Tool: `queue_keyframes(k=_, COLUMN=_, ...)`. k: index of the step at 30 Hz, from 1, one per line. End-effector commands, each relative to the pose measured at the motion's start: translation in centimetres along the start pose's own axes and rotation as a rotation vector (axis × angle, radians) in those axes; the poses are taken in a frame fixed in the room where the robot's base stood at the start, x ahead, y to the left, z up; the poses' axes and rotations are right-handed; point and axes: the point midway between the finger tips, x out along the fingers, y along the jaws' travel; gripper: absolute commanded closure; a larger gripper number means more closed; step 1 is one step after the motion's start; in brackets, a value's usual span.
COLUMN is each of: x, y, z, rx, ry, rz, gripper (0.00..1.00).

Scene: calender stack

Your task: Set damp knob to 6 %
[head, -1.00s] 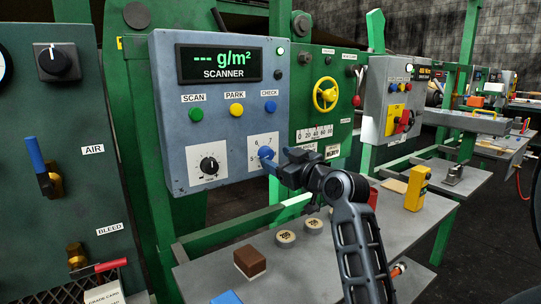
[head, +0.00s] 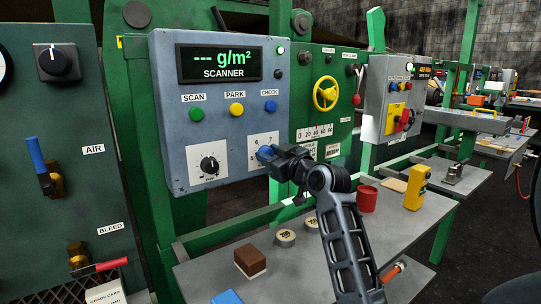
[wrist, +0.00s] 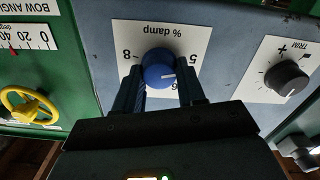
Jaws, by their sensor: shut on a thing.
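The blue damp knob (wrist: 158,70) sits on a white "% damp" plate (wrist: 150,35), upside down in the wrist view, with 8 and 5 readable. Its white mark points right, seemingly between 5 and the partly hidden 6. My gripper (wrist: 160,85) is shut on the knob, one finger on each side. In the head view my gripper (head: 271,156) reaches the knob (head: 264,152) from the right. There 6 and 7 show above the knob, and my gripper hides part of the plate.
A black trim knob (head: 209,164) is left of the damp plate on the blue scanner panel (head: 220,110). Scan, park and check buttons sit above. A yellow handwheel (head: 325,93) is to the right. Below, a shelf (head: 300,270) holds a brown block (head: 250,262) and a red cup (head: 367,199).

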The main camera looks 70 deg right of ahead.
Motion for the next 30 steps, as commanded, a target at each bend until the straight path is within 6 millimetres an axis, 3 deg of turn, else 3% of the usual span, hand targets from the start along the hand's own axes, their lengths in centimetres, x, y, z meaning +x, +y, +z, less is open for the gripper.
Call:
queue_keyframes(k=7, x=-0.01, y=0.0, z=0.0, rx=0.0, ry=0.0, rz=0.0, gripper=0.91)
queue_keyframes(k=20, x=0.03, y=-0.03, z=-0.18, rx=0.1, ry=0.0, rz=-0.002, gripper=0.91)
queue_keyframes(k=30, x=0.07, y=0.06, z=-0.32, rx=0.385, ry=-0.001, rz=-0.004, gripper=0.91)
